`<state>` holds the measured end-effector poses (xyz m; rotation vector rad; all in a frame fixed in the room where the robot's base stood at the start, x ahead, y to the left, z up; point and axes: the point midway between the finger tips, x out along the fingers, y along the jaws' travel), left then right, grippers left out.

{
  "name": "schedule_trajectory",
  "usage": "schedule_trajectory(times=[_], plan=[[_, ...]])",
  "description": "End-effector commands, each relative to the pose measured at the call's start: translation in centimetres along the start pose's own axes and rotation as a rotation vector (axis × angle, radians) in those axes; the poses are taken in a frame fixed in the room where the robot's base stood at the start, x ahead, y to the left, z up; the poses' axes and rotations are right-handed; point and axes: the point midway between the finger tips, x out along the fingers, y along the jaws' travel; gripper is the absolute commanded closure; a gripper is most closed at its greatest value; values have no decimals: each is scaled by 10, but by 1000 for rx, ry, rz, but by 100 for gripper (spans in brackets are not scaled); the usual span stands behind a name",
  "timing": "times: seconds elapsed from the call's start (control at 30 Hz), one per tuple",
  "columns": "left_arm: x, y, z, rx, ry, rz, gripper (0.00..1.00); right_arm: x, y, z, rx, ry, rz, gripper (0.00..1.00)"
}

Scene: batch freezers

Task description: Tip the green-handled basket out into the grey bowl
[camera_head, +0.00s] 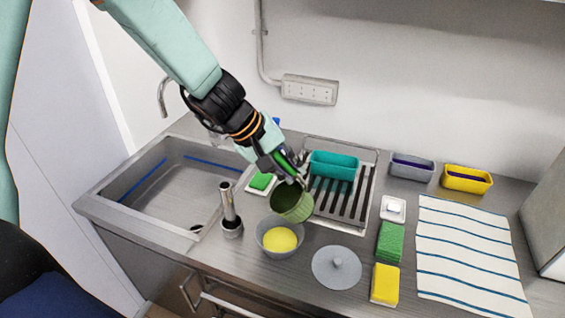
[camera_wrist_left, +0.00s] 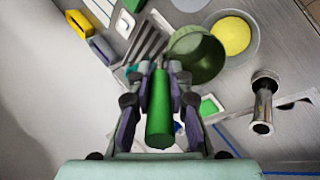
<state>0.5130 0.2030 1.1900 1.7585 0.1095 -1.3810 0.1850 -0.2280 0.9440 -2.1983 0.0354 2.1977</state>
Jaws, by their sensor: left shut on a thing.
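The green basket (camera_head: 293,204) is tilted above the back right rim of the grey bowl (camera_head: 262,247). My left gripper (camera_head: 291,173) is shut on the basket's green handle, which shows in the left wrist view as a green bar (camera_wrist_left: 160,115) between the fingers. The bowl holds a yellow mass (camera_head: 279,239), which also shows in the left wrist view (camera_wrist_left: 232,36). In that view the basket (camera_wrist_left: 197,55) partly overlaps the bowl, and no contents show inside it. My right gripper is not in view.
A grey lid (camera_head: 337,268) lies right of the bowl. A metal post (camera_head: 230,212) stands to its left, beside the sink (camera_head: 150,183). A drying rack (camera_head: 365,201) with a teal tub (camera_head: 334,166) is behind. Sponges (camera_head: 390,242) and a striped towel (camera_head: 470,250) lie to the right.

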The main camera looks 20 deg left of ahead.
Motion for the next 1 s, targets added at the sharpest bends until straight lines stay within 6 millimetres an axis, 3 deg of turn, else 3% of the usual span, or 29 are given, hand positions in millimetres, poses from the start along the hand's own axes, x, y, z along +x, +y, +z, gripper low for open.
schedule_trajectory(times=[0.3, 1.0], plan=[[2, 14, 0, 9, 2, -114, 100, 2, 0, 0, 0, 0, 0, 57], [35, 38, 0, 9, 3, -535, 100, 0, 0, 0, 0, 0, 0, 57]])
